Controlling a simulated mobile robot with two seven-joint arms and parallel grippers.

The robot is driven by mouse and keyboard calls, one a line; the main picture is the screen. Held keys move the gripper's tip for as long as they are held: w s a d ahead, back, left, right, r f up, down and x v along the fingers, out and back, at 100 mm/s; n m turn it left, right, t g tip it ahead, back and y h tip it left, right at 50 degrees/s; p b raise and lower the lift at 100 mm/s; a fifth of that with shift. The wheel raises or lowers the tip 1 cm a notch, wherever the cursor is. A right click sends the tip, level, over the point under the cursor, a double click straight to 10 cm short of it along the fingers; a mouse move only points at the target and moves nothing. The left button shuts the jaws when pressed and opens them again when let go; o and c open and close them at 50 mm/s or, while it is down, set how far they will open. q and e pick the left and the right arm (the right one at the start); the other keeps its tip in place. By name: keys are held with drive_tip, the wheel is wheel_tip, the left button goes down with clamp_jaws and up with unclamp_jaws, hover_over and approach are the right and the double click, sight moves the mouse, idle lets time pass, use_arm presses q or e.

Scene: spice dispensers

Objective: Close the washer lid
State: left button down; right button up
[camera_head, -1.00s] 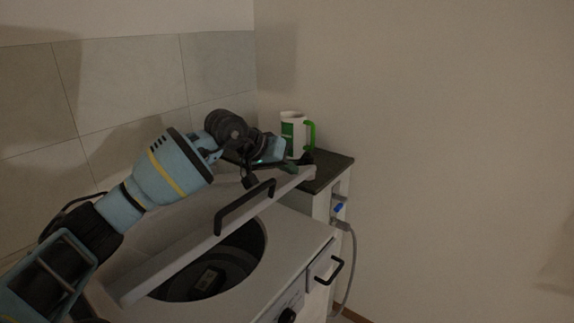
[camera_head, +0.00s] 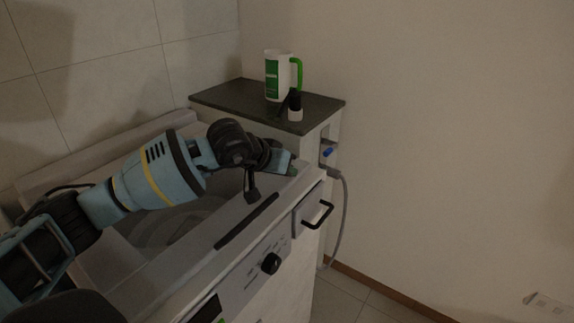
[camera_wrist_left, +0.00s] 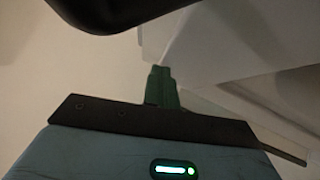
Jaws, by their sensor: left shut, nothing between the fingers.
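The white top-loading washer (camera_head: 253,280) stands at the lower left of the head view. Its lid (camera_head: 222,212) lies low, nearly flat over the round drum opening, with a dark bar handle (camera_head: 247,221) along its front edge. I cannot tell if the lid is fully seated. My left gripper (camera_head: 294,169) is shut and empty at the lid's right front corner; I cannot tell whether it touches. In the left wrist view, its green fingertips (camera_wrist_left: 161,86) are together beside a white edge (camera_wrist_left: 215,45). My right gripper is out of view.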

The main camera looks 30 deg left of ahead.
use_arm(q)
drive_tip(key=shift+s+d+f+g, duration=0.1)
drive_tip(key=shift+f+g, duration=0.05)
drive_tip(key=shift+f, duration=0.3)
drive_tip(key=shift+s+d+f+g, duration=0.1)
drive_tip(key=shift+f+g, duration=0.05)
drive_tip(key=shift+f, duration=0.25)
drive_tip(key=shift+r, duration=0.1)
drive_tip(key=r+p, duration=0.1)
drive_tip(key=r, duration=0.1)
drive_tip(key=r+p, duration=0.1)
drive_tip(key=r, duration=0.2)
drive_tip(key=shift+w+a+r+p, duration=0.15)
drive_tip(key=shift+w+r+p, duration=0.1)
drive_tip(key=shift+p, duration=0.15)
drive_tip(key=d+v, duration=0.2)
drive_tip(key=v, duration=0.7)
drive_tip(key=shift+s+a+r+b, duration=0.3)
drive_tip(key=shift+s+r+b, duration=0.1)
drive_tip(key=shift+s, duration=0.15)
